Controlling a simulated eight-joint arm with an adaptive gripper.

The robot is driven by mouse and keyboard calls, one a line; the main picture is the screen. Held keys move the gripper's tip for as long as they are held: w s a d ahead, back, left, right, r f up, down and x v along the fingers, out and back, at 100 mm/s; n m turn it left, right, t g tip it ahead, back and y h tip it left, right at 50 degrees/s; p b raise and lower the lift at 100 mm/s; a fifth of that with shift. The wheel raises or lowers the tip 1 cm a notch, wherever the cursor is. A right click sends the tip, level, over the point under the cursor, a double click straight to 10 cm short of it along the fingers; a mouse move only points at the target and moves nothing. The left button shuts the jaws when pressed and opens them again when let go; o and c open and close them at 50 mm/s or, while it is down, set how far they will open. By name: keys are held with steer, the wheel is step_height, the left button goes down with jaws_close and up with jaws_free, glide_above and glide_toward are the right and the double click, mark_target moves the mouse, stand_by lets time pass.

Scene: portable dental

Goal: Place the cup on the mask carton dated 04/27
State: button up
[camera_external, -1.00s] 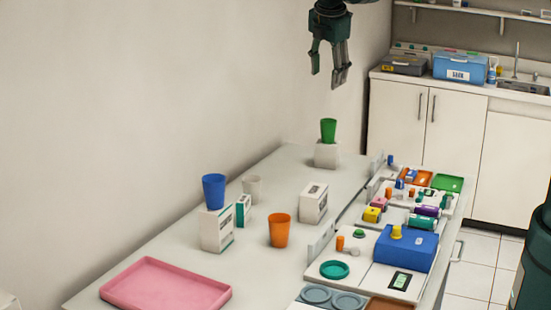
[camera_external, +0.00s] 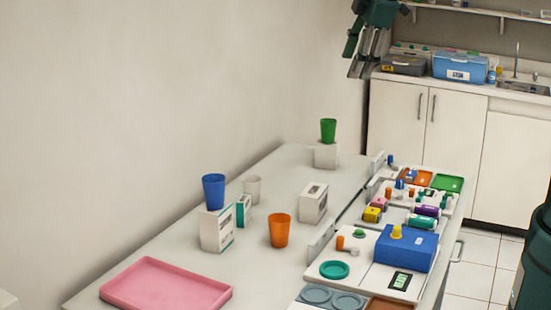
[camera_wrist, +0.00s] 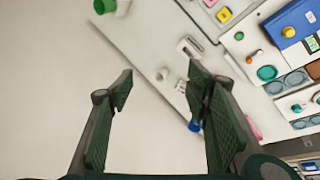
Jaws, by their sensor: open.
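My gripper (camera_external: 362,74) is open and empty, high above the far end of the table. In the wrist view its fingers (camera_wrist: 160,88) are spread apart. A blue cup (camera_external: 213,192) stands on a white carton (camera_external: 217,232), and a green cup (camera_external: 328,131) stands on another white carton (camera_external: 326,156). An orange cup (camera_external: 279,231) and a white cup (camera_external: 253,188) stand on the table. A white carton (camera_external: 313,203) with a bare top stands right of the orange cup; a smaller teal-and-white carton (camera_external: 243,210) stands beside the blue cup's carton. No date is readable.
A pink tray (camera_external: 167,288) lies at the near left of the table (camera_external: 290,180). Trays with small items, a blue box (camera_external: 407,248) and a teal dish (camera_external: 334,269) fill the right side. A wall borders the left; a sink counter stands behind.

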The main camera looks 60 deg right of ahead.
steer(key=s+a+f+m+t+y, duration=0.1)
steer(key=s+a+f+m, duration=0.1)
steer(key=s+a+m, duration=0.2)
steer(key=s+a+f+m+t+y, duration=0.1)
steer(key=s+a+m, duration=0.3)
steer(key=s+a, duration=0.7)
steer(key=s, duration=0.6)
steer(key=shift+a+f+t, duration=0.15)
steer(key=shift+f+t, duration=0.25)
